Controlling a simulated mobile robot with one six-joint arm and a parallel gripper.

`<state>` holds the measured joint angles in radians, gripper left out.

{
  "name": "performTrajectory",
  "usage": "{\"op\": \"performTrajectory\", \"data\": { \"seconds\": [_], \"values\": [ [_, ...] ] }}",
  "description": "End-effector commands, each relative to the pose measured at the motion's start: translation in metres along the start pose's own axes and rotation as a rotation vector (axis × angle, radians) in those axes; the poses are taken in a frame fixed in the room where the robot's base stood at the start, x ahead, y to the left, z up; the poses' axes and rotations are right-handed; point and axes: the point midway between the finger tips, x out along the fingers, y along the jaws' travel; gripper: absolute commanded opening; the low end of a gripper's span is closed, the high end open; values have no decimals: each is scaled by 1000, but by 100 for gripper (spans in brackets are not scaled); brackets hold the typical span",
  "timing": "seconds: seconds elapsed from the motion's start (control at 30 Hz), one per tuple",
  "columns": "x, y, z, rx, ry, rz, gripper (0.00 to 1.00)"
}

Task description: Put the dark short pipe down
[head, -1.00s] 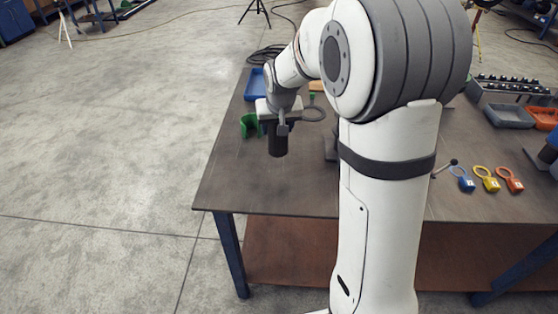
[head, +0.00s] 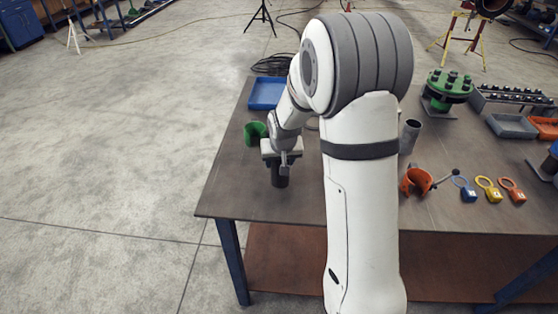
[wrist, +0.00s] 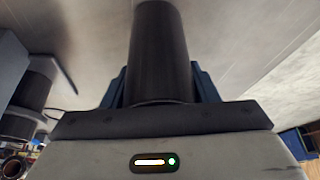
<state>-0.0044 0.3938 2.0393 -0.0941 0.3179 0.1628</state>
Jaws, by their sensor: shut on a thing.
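The dark short pipe (head: 279,178) hangs upright below my gripper (head: 281,164) over the left part of the table (head: 240,195). In the wrist view the pipe (wrist: 160,55) stands between the two blue-grey fingers of my gripper (wrist: 160,88), which are shut on it. In the head view its lower end is at or just above the tabletop; I cannot tell whether it touches. My gripper hides its upper end there.
A green curved holder (head: 255,133) is just behind and left of my gripper, with a blue tray (head: 267,93) farther back. The table's front left is clear.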

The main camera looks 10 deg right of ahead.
Motion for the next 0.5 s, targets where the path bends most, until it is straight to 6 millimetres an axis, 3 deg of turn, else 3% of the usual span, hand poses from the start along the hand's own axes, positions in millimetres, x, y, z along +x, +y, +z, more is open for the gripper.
{"op": "performTrajectory", "data": {
  "seconds": [0.07,0.1,0.33,0.5],
  "values": [
    [3,0,1,0,1,0,20],
    [2,0,1,0,0,0,56],
    [2,0,1,1,0,0,75],
    [2,1,1,1,-1,0,76]
  ]
}}
